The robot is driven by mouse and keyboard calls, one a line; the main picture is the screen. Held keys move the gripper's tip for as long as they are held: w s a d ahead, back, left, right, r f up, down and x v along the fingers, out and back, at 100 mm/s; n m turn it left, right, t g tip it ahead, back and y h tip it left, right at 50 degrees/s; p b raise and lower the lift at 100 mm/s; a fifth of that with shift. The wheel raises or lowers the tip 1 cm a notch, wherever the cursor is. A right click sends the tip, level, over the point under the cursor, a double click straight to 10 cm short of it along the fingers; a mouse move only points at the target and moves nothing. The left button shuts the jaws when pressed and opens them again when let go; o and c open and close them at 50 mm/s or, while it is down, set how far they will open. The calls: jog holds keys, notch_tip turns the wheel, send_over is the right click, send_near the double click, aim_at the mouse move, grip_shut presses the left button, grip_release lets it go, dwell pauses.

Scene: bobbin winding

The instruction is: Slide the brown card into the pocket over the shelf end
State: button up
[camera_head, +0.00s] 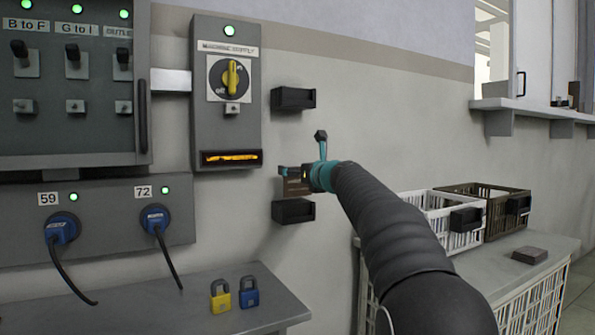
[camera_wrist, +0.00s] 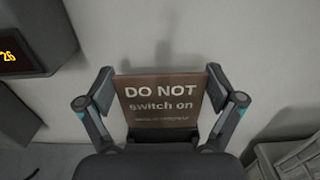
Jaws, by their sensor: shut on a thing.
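The brown card (camera_head: 292,188) is held upright in front of the wall. In the wrist view the card (camera_wrist: 163,112) faces me with white lettering, "DO NOT switch on". My gripper (camera_head: 307,177) is shut on its left and right edges; both fingers show in the wrist view (camera_wrist: 160,90). A black pocket (camera_head: 293,211) on the wall, above the right end of the grey shelf (camera_head: 190,310), lies just below the card in the head view. The gap between them cannot be judged. No pocket shows clearly in the wrist view.
Another black pocket (camera_head: 293,99) is higher on the wall. The isolator box (camera_head: 226,140) is left. A yellow padlock (camera_head: 220,297) and blue padlock (camera_head: 248,292) stand on the shelf. White (camera_head: 412,205) and brown (camera_head: 480,190) crates and a dark block (camera_head: 530,255) are right.

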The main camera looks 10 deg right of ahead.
aim_at(299, 194)
jog(key=shift+f, duration=0.2)
jog(key=shift+f+b, duration=2.5)
jog(key=shift+f, duration=0.25)
jog(key=shift+f+b, duration=0.35)
jog(key=shift+f, duration=0.15)
jog(key=o, duration=0.6)
jog(key=v, duration=1.2)
